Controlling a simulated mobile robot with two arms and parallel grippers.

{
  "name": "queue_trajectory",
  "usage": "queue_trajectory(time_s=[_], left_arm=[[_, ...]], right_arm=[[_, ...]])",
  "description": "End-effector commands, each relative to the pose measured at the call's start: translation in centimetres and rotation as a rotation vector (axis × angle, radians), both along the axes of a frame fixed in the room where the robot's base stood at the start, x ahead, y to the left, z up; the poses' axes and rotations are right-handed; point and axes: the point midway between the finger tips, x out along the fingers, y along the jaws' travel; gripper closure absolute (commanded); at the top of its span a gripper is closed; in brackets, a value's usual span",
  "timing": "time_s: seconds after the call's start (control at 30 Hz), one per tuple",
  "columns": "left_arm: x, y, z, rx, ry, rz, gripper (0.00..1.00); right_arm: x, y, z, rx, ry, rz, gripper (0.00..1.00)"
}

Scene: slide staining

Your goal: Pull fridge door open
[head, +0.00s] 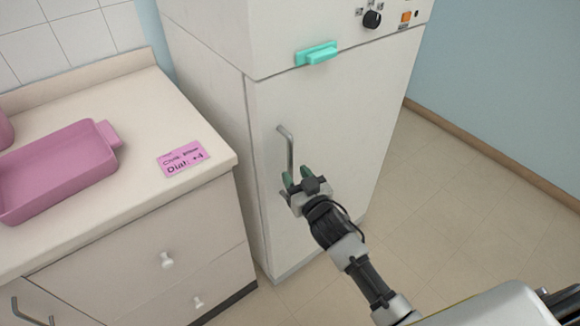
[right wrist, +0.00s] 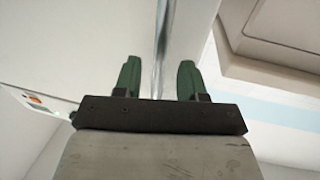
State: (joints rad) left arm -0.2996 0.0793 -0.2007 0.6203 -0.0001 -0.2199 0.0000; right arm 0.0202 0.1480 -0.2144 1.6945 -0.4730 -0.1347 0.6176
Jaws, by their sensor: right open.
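The white fridge (head: 365,140) stands in the middle of the head view with its door shut. A vertical metal bar handle (head: 287,150) is on the left side of the door. My right gripper (head: 296,180) is at the lower end of the handle, its green fingers open. In the right wrist view the handle (right wrist: 161,50) runs between the two spread fingertips (right wrist: 158,75); I cannot tell whether either finger touches it. My left gripper is not in view.
A counter with a pink tray (head: 60,168) and a pink note (head: 182,158) stands to the left. The floor (head: 465,190) to the right is clear.

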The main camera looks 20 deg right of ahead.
Motion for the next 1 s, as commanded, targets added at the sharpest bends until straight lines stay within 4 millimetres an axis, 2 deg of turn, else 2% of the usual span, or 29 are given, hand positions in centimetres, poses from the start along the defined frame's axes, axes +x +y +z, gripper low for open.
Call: queue_trajectory(time_s=[0.03,0.2,0.6,0.87,1.0], left_arm=[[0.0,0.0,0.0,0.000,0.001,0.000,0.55],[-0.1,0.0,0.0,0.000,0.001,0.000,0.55],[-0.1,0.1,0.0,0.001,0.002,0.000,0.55],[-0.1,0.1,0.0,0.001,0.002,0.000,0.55],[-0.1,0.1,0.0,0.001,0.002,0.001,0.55]], right_arm=[[0.9,0.2,0.1,0.000,-0.002,0.000,0.59],[2.9,0.4,0.0,0.001,0.000,0.000,0.59],[3.6,0.6,0.0,0.001,0.001,0.000,0.59],[3.6,0.6,0.0,0.001,0.001,0.000,0.99],[3.6,0.6,0.0,0.001,0.001,0.000,1.00]])
